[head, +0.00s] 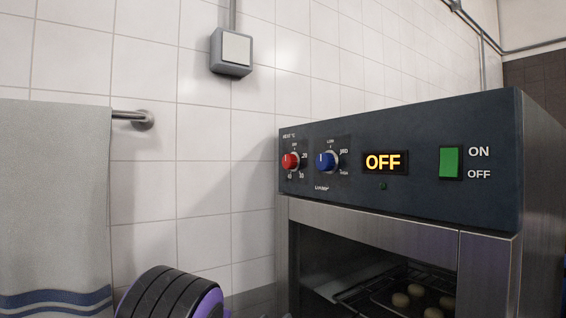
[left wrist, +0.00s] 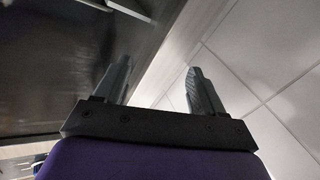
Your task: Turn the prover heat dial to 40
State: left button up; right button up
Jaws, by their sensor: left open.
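The prover (head: 405,135) has a dark front panel in the head view. Its red heat dial (head: 290,161) is at the panel's left end, under a "HEAT °C" label; the marks around it are small, and I cannot tell its exact setting. A blue dial (head: 325,162) is just right of it. The display (head: 385,162) reads OFF. My left gripper (left wrist: 155,82) is open and empty in the left wrist view, with a dark surface to its left and white tiles to its right. It touches neither dial in view. My right gripper is not in view.
A green ON/OFF switch (head: 449,162) is on the panel's right. Dough balls (head: 401,299) sit on a rack inside the prover. A towel (head: 55,200) hangs from a rail at left. A wall box (head: 231,51) is above. The tiled wall between towel and prover is clear.

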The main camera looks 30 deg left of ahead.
pick_arm(q)
notch_tip(320, 180, up, 17)
jog(key=w+a+m+t+h+p, duration=0.2)
jog(key=m+h, duration=0.1)
jog(key=m+h+p, duration=0.3)
jog(key=m+h, duration=0.2)
send_near(286, 162)
jog(key=w+a+f, duration=0.1)
jog(key=w+f, duration=0.1)
jog(key=s+r+g, duration=0.3)
jog(key=s+r, duration=0.1)
jog(key=r, duration=0.1)
jog(key=shift+n, duration=0.5)
jog(key=p+x, duration=0.4)
jog(key=x, duration=0.6)
jog(key=shift+w+a+f+p, duration=0.1)
jog(key=shift+w+p, duration=0.15)
jog(key=shift+p, duration=0.05)
jog(key=shift+w+f, duration=0.3)
jog(key=shift+w, duration=0.15)
jog(key=shift+s+r, duration=0.1)
jog(key=c, duration=1.1)
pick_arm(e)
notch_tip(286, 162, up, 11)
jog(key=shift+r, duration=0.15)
